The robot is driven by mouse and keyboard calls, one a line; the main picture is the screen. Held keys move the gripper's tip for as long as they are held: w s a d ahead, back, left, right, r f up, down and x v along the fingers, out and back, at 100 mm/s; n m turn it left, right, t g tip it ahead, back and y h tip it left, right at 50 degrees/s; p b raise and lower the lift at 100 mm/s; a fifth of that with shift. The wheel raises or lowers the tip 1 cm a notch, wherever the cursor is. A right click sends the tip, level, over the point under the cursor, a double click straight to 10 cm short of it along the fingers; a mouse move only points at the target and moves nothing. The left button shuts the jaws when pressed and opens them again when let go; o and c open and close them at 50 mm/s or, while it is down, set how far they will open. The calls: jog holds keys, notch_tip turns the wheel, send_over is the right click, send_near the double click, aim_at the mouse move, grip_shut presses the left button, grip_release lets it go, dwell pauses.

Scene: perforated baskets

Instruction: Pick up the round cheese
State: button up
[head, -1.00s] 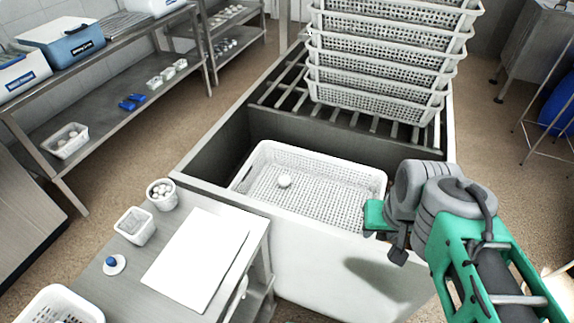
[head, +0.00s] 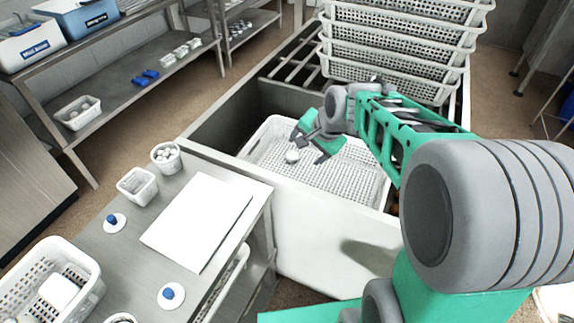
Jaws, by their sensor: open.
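The round cheese (head: 291,156) is a small white ball-like piece on the floor of the white perforated basket (head: 262,133). The basket sits inside the grey-walled vat. My gripper (head: 307,149) is above the basket, with its two dark fingertips spread and pointing down-left toward the cheese. The cheese appears just beside the fingertips, on their lower left. It is not clear from this view how high the fingers are above it. The gripper is open and holds nothing.
A stack of white perforated baskets (head: 397,55) stands on the rack behind the vat. The vat's near wall (head: 320,225) rises around the basket. A steel table at left holds a white board (head: 198,220), small tubs (head: 137,185) and a larger basket (head: 22,283).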

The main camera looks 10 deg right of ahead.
jog(key=shift+o, duration=0.2)
jog(key=w+f+m+t+y+b, duration=0.1)
jog(key=w+f+m+b, duration=0.2)
jog(key=w+f+m, duration=0.3)
jog(key=w+f, duration=0.4)
jog(key=shift+w+d+f+m+y, duration=0.2)
jog(key=shift+w+d+m+y, duration=0.1)
jog(key=shift+w+d+y, duration=0.1)
jog(key=m+t+y+b, duration=0.35)
jog(key=m+b, duration=0.25)
jog(key=m, duration=0.7)
send_near(294, 156)
jog(key=shift+w+a+f+h, duration=0.1)
jog(key=shift+w+a+h, duration=0.15)
jog(key=shift+a, duration=0.25)
jog(key=shift+w+a+f+h, duration=0.1)
jog(key=shift+w+a, duration=0.25)
jog(key=shift+a, duration=0.1)
jog(key=shift+w+f+m, duration=0.25)
jog(key=shift+m, duration=0.05)
jog(key=x, duration=0.6)
jog(key=shift+w+f, duration=0.2)
jog(key=shift+f, duration=0.15)
jog(key=shift+w+a+f, duration=0.1)
jog(key=shift+w+a, duration=0.1)
jog(key=shift+w, duration=0.2)
jog(key=shift+c, duration=0.2)
jog(key=c, duration=1.4)
